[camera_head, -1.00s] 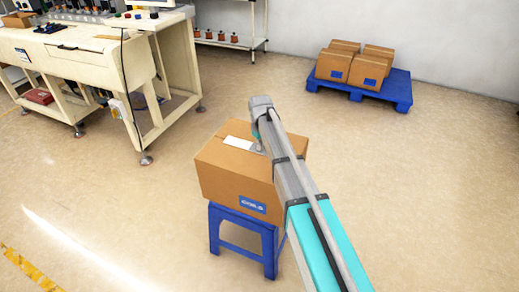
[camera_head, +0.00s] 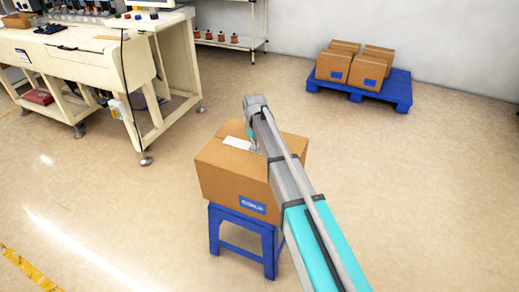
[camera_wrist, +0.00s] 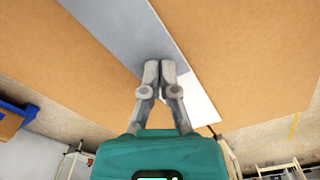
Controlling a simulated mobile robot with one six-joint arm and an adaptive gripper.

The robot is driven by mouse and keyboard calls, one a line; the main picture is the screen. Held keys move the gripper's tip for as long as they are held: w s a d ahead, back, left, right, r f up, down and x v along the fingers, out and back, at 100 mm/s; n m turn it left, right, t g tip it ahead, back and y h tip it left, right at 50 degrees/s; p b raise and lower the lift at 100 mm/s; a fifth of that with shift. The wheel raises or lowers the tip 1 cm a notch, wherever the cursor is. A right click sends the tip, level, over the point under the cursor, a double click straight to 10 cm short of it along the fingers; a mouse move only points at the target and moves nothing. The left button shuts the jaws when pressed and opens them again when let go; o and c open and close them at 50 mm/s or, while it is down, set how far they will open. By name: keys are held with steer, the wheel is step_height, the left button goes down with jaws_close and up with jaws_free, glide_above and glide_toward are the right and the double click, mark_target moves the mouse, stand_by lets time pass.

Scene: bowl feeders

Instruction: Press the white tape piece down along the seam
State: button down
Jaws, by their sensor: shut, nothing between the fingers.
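The white tape piece (camera_head: 238,143) lies on top of the brown cardboard box (camera_head: 232,179), partly hidden by my arm in the head view. In the wrist view, a white part of the tape (camera_wrist: 200,98) shows beside my fingers. A grey strip in line with it runs beyond them; I cannot tell whether it is the same tape in shade. My gripper (camera_wrist: 160,66) is shut and empty, fingertips together over the strip. It points down at the box top in the head view (camera_head: 253,149). I cannot tell whether the tips touch the tape. The seam itself is hidden.
The box stands on a blue stool (camera_head: 215,229). A cream workbench (camera_head: 70,54) is at the upper left. A blue pallet (camera_head: 402,93) with several boxes is at the upper right. The floor around the stool is mostly clear.

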mark_target(233, 142)
steer(key=shift+w+a, duration=0.2)
steer(key=shift+a, duration=0.3)
steer(key=shift+w+a, duration=0.2)
steer(key=shift+a, duration=0.25)
steer(key=shift+a, duration=0.1)
steer(key=shift+w+a+f, duration=0.1)
steer(key=shift+w+a, duration=0.1)
steer(key=shift+a, duration=0.4)
steer(key=shift+w+a, duration=0.2)
steer(key=shift+a, duration=0.4)
steer(key=shift+a, duration=0.15)
steer(key=shift+w+a, duration=0.25)
steer(key=shift+a, duration=0.35)
steer(key=shift+w+a, duration=0.25)
steer(key=shift+a, duration=0.35)
steer(key=shift+w+a, duration=0.25)
steer(key=shift+a, duration=0.35)
steer(key=shift+w+a, duration=0.25)
steer(key=shift+a, duration=0.35)
steer(key=shift+r, duration=0.2)
